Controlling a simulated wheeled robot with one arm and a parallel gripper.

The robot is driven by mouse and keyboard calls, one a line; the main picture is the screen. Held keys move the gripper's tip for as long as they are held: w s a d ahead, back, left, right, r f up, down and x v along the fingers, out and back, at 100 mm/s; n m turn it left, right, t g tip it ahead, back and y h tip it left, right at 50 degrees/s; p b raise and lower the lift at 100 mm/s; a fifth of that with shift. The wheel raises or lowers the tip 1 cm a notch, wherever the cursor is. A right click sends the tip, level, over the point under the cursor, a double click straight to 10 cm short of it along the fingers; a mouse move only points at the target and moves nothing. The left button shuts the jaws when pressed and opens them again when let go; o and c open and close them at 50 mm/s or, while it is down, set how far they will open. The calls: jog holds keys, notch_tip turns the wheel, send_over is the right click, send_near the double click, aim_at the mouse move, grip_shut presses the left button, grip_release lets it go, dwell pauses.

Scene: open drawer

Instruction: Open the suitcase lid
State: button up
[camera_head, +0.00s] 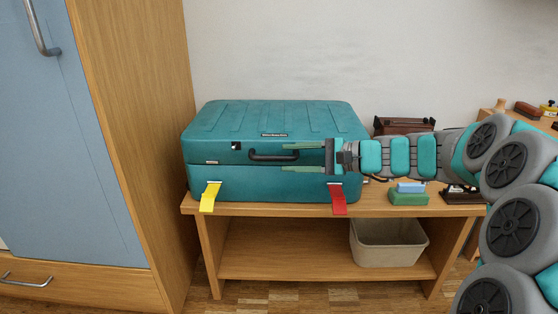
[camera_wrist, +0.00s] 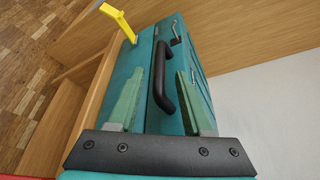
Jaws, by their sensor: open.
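The teal suitcase (camera_head: 230,180) lies flat on the wooden bench with its lid (camera_head: 230,118) shut. Its black handle (camera_head: 272,156) is on the front face, and the handle also shows in the wrist view (camera_wrist: 161,78). In the wrist view the handle's grip lies between the fingers (camera_wrist: 157,102). I cannot tell whether they touch it.
The bench (camera_head: 222,212) carries a green and blue block (camera_head: 409,195) and a dark brown box (camera_head: 404,125) right of the suitcase. A beige bin (camera_head: 388,248) stands on its lower shelf. A wood and blue cabinet (camera_head: 140,150) stands close on the left.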

aim_at(286, 158)
jog(key=shift+x, duration=1.85)
grip_shut()
